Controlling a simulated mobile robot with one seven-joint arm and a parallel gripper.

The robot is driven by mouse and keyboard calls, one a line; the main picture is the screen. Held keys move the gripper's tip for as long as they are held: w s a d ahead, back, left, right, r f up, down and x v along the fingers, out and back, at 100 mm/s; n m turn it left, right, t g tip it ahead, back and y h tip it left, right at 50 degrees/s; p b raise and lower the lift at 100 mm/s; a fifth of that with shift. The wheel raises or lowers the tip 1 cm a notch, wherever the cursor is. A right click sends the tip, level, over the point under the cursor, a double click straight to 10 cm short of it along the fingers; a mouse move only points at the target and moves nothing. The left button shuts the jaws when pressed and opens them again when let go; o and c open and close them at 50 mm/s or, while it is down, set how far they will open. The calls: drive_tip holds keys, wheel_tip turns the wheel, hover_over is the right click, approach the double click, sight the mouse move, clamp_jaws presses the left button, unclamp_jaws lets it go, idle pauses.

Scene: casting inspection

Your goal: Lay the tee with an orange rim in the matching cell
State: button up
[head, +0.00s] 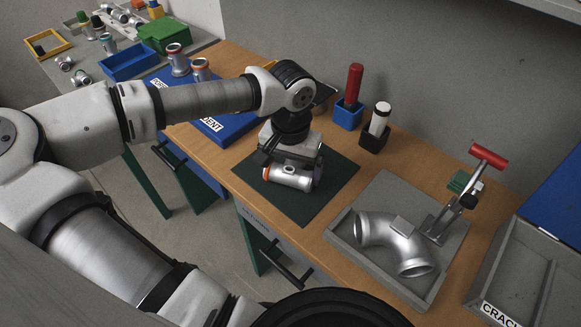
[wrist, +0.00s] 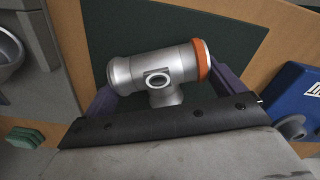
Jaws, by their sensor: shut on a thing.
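The silver tee with an orange rim (head: 290,178) is in my gripper (head: 287,167), low over the dark green mat (head: 334,178); I cannot tell if it touches the mat. In the wrist view the tee (wrist: 155,70) lies crosswise between the fingers of my gripper (wrist: 164,90), its orange rim to the right and a round opening facing the camera. A blue tray (head: 230,134) labelled DENT is left of the mat, partly hidden by my arm. A grey tray (head: 486,290) labelled CRACK is at the right edge. I cannot tell which cell matches.
A silver elbow pipe (head: 377,240) sits in a grey fixture with a red-handled clamp (head: 488,156). Blue (head: 348,114) and black (head: 374,138) holders stand behind the mat. Upright tees (head: 178,62) and bins (head: 129,62) are at the back left.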

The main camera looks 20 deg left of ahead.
sight(290, 166)
wheel_tip(290, 166, up, 20)
drive_tip(key=p, duration=1.3)
drive_tip(key=shift+f, duration=0.1)
